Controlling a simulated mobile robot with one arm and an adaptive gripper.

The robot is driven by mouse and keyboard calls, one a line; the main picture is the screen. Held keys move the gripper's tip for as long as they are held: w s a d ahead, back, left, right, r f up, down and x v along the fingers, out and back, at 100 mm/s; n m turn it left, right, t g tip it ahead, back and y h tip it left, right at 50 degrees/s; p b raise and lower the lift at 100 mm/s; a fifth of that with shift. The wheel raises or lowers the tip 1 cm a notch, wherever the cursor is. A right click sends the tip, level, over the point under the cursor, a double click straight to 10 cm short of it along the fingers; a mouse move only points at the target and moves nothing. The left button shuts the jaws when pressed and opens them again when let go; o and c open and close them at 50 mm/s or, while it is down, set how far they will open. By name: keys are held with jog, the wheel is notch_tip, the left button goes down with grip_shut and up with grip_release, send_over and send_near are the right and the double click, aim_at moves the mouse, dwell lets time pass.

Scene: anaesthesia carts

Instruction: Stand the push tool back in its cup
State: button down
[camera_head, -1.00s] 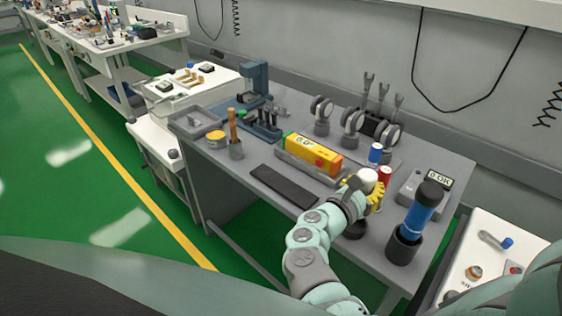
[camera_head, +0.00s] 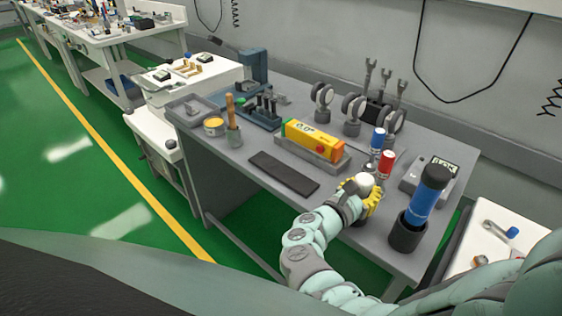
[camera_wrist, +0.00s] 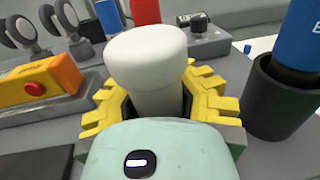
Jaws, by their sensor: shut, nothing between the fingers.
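The fingers (camera_wrist: 165,90) are shut. A white round-topped piece (camera_wrist: 150,55) rises among them and hides the fingertips; I cannot tell whether it is part of my gripper.
A blue-capped bottle (camera_head: 378,138) and a red one (camera_head: 386,163) stand just behind my gripper. A yellow-orange box (camera_head: 313,142) sits in a grey holder to the left. A dark mat (camera_head: 284,172) lies along the front. A grey device with a display (camera_head: 428,178) is behind the cup.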

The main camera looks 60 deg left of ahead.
jog(key=c, duration=1.7)
grip_release()
jog(key=shift+f, duration=0.2)
jog(key=o, duration=1.7)
jog(key=s+d, duration=0.1)
jog(key=s, duration=1.1)
